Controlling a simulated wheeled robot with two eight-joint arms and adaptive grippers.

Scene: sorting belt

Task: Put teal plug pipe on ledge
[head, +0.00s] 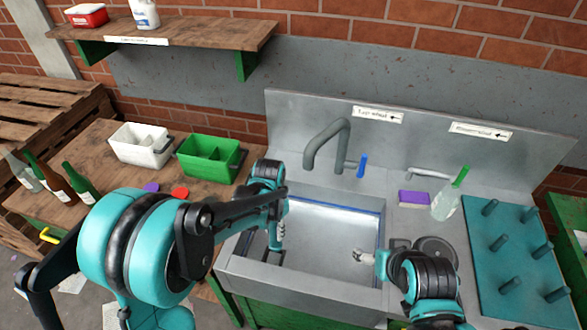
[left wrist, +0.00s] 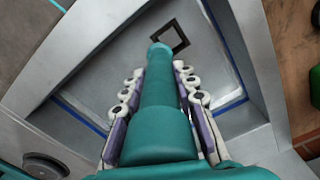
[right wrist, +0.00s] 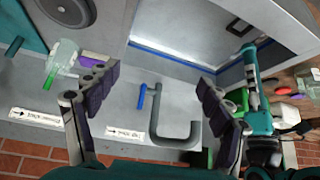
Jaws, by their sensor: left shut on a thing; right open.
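The teal plug pipe (left wrist: 158,95) is a stepped teal tube, wide near my wrist and narrower toward its far end. In the left wrist view my left gripper (left wrist: 160,85) has its padded fingers on both sides of it and is shut on it. The pipe's far end lies over the edge of the dark square drain frame (left wrist: 181,29) in the sink; I cannot tell whether it touches. In the head view the left gripper (head: 279,232) is over the sink's left part. My right gripper (right wrist: 150,80) is open and empty, above the sink's right side in the head view (head: 363,256).
The metal sink (head: 345,275) has flat rims and a grey tap (head: 315,150) with a blue lever behind. A purple sponge (head: 413,198), a clear bottle (head: 445,206) and a teal peg board (head: 500,280) stand right. White (head: 128,150) and green bins (head: 195,165) stand left.

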